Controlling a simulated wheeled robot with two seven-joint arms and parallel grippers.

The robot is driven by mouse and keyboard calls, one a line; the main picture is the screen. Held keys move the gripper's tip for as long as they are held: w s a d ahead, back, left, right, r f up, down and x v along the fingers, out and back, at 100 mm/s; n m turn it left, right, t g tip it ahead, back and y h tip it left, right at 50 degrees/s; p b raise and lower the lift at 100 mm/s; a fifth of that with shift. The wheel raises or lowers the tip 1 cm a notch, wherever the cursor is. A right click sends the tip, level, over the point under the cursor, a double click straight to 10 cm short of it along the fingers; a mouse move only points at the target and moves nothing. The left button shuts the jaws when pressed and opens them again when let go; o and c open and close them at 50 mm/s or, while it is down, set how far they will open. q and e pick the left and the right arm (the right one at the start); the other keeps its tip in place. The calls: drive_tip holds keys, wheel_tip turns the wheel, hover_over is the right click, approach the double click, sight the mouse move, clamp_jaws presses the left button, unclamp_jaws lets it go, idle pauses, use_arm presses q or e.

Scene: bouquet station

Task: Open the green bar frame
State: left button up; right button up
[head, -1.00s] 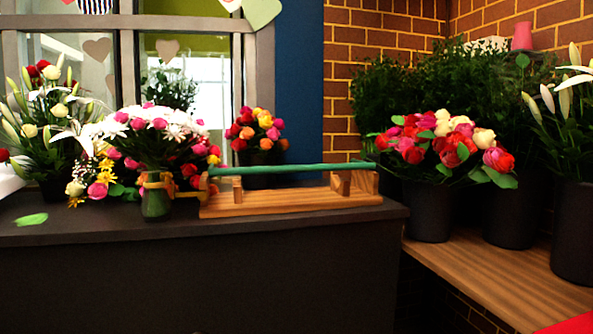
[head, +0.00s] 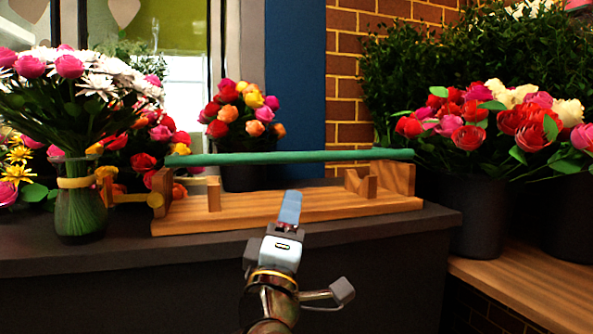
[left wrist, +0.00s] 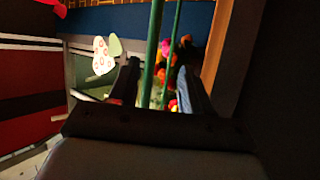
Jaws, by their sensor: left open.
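The green bar (head: 290,157) lies nearly level across a wooden frame (head: 290,213) on the dark counter. Its left end is at a wooden post (head: 162,190) and its right end at a wooden block (head: 398,178); a notched support (head: 358,183) stands below it. My left gripper (head: 290,207) is in front of the frame, pointing up toward the bar's middle. In the left wrist view my left gripper (left wrist: 160,66) is open, with two parallel green strips (left wrist: 174,45) showing between its fingers. Contact cannot be told. My right gripper is not in view.
A glass vase (head: 80,213) of flowers with a yellow band stands left of the frame. A dark pot of roses (head: 243,178) stands behind it. More dark pots (head: 485,215) stand at the right above a wooden shelf (head: 520,280). The counter's front edge (head: 380,240) is close.

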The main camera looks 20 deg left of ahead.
sight(298, 161)
use_arm(q)
drive_tip(key=p+x, duration=0.1)
drive_tip(key=x, duration=0.3)
drive_tip(key=p+x, duration=0.1)
drive_tip(key=x, duration=0.4)
drive_tip(key=r+p+x, duration=0.1)
drive_tip(key=x, duration=0.4)
drive_tip(key=shift+s+a+r, duration=0.15)
drive_tip(key=shift+s, duration=0.15)
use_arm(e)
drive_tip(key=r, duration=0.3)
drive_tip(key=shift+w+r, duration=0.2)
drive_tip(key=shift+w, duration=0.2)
use_arm(q)
drive_tip(key=shift+c, duration=0.4)
clamp_jaws()
